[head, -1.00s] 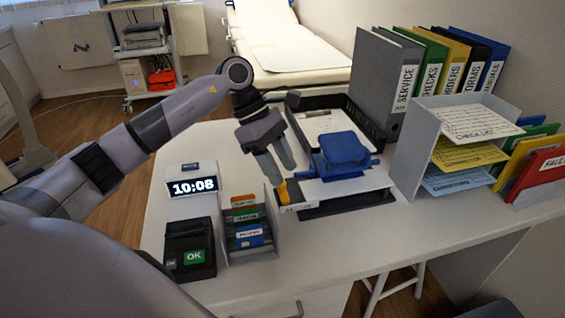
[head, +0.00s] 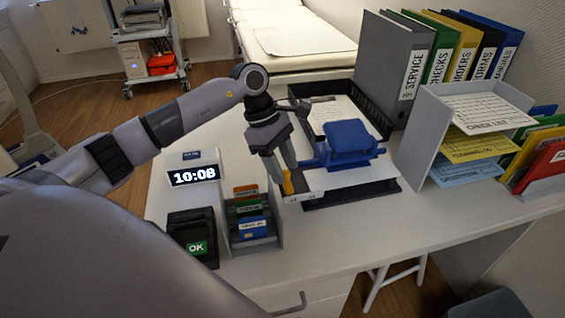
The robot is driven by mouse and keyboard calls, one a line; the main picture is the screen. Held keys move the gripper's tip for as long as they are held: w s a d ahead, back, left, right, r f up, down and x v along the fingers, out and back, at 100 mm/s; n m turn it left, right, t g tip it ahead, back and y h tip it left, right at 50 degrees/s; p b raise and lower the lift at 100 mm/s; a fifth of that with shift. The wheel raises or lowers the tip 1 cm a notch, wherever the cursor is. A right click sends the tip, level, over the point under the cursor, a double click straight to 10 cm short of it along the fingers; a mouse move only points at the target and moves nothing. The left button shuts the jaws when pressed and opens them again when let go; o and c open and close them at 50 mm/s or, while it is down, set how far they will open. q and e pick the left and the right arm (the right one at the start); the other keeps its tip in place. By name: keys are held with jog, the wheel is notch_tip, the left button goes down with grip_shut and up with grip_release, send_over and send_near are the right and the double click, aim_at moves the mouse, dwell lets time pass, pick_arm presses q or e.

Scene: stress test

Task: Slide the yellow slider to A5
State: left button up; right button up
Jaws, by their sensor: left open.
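A blue hole punch (head: 350,143) stands on the white desk with a sheet of white paper (head: 318,180) at its front. The small yellow slider (head: 288,185) is at the left end of the punch's guide bar, by a small pale label (head: 299,198). The print on the label is too small to read. My left gripper (head: 285,183) is open and points down, its fingertips at the slider, one on each side of it as seen here. I cannot tell whether they touch it. My right gripper is not in view.
A card holder (head: 272,240), a clock (head: 194,176) and a card terminal (head: 192,238) stand left of the punch. A black tray (head: 377,121) with a clipboard lies behind it. A grey paper rack (head: 424,135) stands right. The front right desk is clear.

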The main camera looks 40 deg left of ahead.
pick_arm(q)
grip_shut()
jog(key=shift+w+d+b, duration=0.55)
jog(key=shift+w+d, duration=0.9)
jog(key=shift+w, duration=0.25)
grip_release()
jog(key=shift+a, duration=0.1)
jog(key=v, duration=0.7)
